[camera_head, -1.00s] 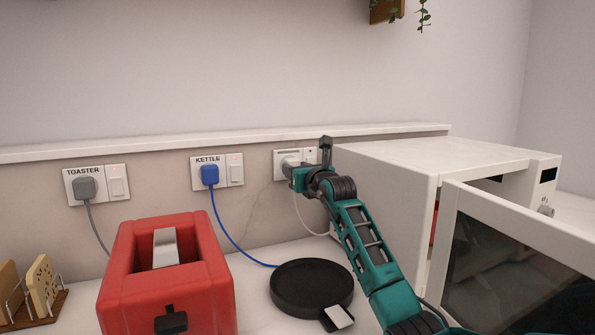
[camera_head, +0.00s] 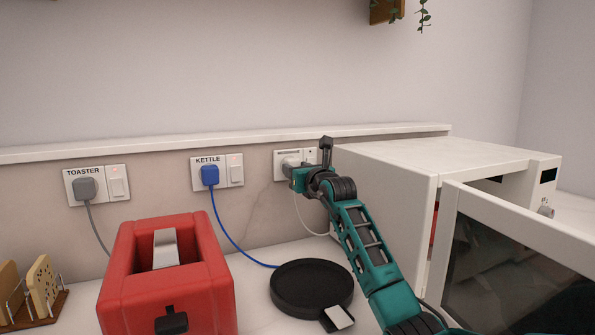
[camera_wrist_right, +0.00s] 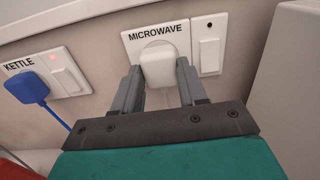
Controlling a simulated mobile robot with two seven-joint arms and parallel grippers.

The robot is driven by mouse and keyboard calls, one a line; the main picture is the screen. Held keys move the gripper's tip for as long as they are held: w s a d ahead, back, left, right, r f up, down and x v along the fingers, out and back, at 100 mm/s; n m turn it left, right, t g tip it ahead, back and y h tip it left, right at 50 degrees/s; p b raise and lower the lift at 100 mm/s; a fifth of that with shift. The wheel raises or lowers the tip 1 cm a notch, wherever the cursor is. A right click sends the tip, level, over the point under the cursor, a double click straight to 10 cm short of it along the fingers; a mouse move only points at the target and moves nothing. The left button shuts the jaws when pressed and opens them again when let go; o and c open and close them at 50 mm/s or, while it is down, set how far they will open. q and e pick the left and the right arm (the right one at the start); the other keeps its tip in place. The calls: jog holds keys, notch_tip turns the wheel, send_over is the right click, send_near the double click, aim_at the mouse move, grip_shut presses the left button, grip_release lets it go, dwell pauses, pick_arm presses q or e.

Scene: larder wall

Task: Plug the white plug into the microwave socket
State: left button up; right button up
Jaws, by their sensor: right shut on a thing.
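The white plug (camera_wrist_right: 158,68) is at the microwave socket (camera_wrist_right: 130,38), square against its face as far as the right wrist view shows. I cannot tell whether its pins are fully in. My right gripper (camera_wrist_right: 160,84) is shut on the plug, one finger on each side. In the head view my right gripper (camera_head: 291,174) is at the same socket plate (camera_head: 282,157) and hides most of the plug. A white cord (camera_head: 300,215) hangs below it. My left gripper is not in view.
The white microwave (camera_head: 400,155) stands close right of my arm, its door (camera_head: 520,250) open. The kettle's blue plug (camera_head: 209,175) and the toaster's grey plug (camera_head: 85,187) are in sockets to the left. A red toaster (camera_head: 185,280) and black round base (camera_head: 310,285) stand below.

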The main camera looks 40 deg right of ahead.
jog(key=shift+w+d, duration=0.15)
jog(key=shift+w, duration=0.25)
dwell(0.8)
jog(key=o, duration=1.1)
jog(key=b+v, duration=0.1)
jog(key=v, duration=1.2)
